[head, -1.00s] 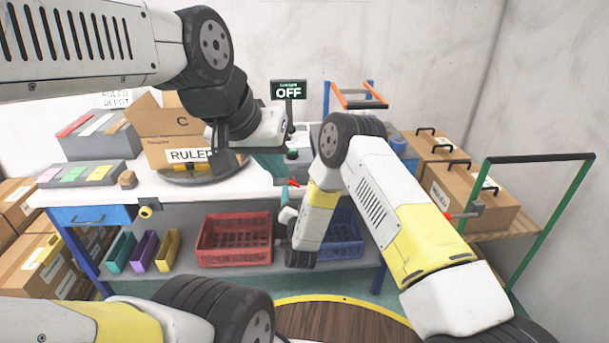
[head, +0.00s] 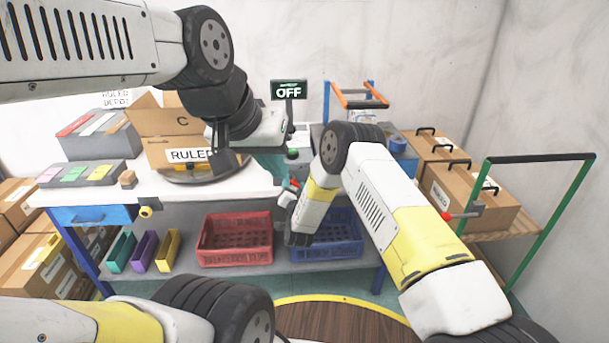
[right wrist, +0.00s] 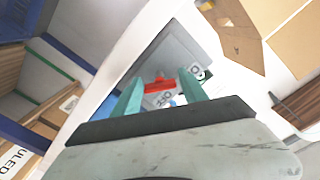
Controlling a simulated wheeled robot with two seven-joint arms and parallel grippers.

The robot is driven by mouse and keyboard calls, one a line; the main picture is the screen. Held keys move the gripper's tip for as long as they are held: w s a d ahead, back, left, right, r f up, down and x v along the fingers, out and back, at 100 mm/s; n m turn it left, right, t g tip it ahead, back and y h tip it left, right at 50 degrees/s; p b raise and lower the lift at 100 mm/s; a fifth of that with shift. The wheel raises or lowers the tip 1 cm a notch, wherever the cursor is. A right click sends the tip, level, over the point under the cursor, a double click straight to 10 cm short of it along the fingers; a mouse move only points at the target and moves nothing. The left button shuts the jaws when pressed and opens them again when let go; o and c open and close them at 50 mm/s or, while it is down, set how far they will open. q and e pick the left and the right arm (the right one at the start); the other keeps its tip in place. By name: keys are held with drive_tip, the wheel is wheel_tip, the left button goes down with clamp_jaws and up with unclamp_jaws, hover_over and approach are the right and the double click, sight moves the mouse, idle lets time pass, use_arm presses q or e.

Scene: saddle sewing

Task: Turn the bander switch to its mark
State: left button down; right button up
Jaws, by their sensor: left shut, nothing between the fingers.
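The bander switch shows as a red lever (right wrist: 160,86) on a grey panel (right wrist: 178,50) with white lettering in the right wrist view. A bit of its red also shows at the bench's front edge in the head view (head: 294,185). My right gripper (right wrist: 160,82) is open, its two teal fingers on either side of the lever with gaps showing. Whether they touch it, and where the mark is, I cannot tell. The sign (head: 289,90) above the bench reads OFF. My left gripper (head: 272,168) is shut and empty over the bench, beside the carton.
An open carton (head: 170,152) labelled RULED stands on a turntable on the bench. A green button (head: 293,152) is behind the switch. A red crate (head: 235,240) and a blue crate (head: 335,240) sit on the lower shelf. A cart with boxes (head: 470,195) stands at the right.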

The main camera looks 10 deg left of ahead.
clamp_jaws()
drive_tip(key=shift+m, duration=0.4)
drive_tip(key=m, duration=0.3)
drive_tip(key=shift+d+f+m, duration=0.1)
drive_tip(key=shift+m, duration=0.3)
drive_tip(key=m, duration=0.5)
drive_tip(key=shift+m, duration=0.4)
drive_tip(key=shift+o, duration=2)
unclamp_jaws()
